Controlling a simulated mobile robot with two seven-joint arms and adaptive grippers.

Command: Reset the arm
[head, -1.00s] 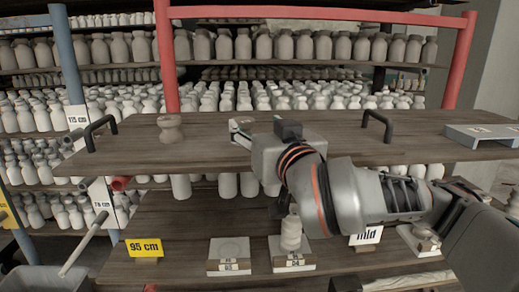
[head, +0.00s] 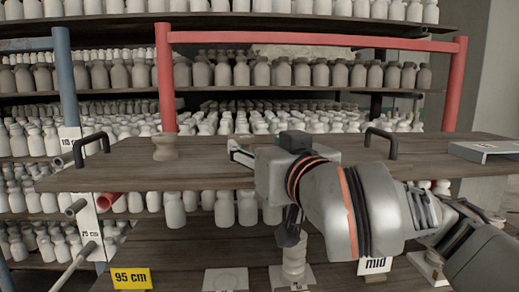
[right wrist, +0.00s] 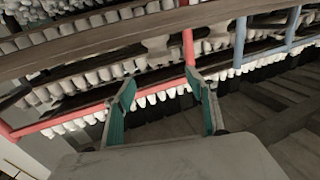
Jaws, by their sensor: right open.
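My right arm comes in from the right in the head view. Its gripper (head: 236,150) points left, over or in front of the upper wooden board (head: 110,165). In the right wrist view the two green-padded fingers (right wrist: 162,80) stand apart with nothing between them. A small clay piece with a narrow waist (head: 164,147) stands on the board to the left of the gripper, apart from it. My left gripper is in neither view.
Shelves of pale bottles (head: 330,75) fill the back behind a red frame (head: 310,38). Two black handles (head: 380,133) rise from the board. Below are a lower board (head: 190,250), a yellow 95 cm sign (head: 131,278) and a pale stacked piece (head: 294,263) under my arm.

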